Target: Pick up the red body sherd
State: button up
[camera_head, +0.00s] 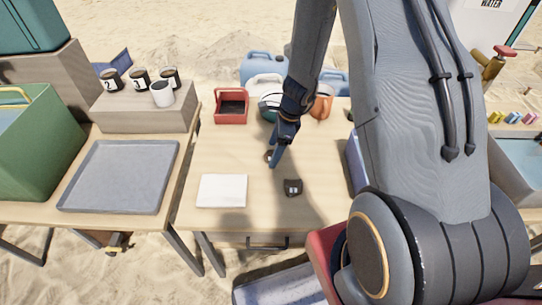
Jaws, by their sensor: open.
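A small reddish-brown piece (267,156), which looks like the red body sherd, lies on the middle table (220,150). It is mostly hidden behind my gripper (274,157). My gripper points down at the piece from above, with its fingertips beside or just over it. The jaws are open. I cannot tell whether they touch the piece or straddle it.
A small black object (293,187) and a white pad (222,190) lie nearer on the table. A red bin (231,106) and an orange vessel (320,107) stand behind. A grey tray (120,176) lies on the left table. The tabletop left of my gripper is clear.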

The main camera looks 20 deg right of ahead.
jog(key=shift+a+f, duration=0.1)
jog(key=shift+f, duration=0.2)
jog(key=shift+c, duration=0.2)
jog(key=c, duration=1.1)
jog(key=shift+r, duration=0.15)
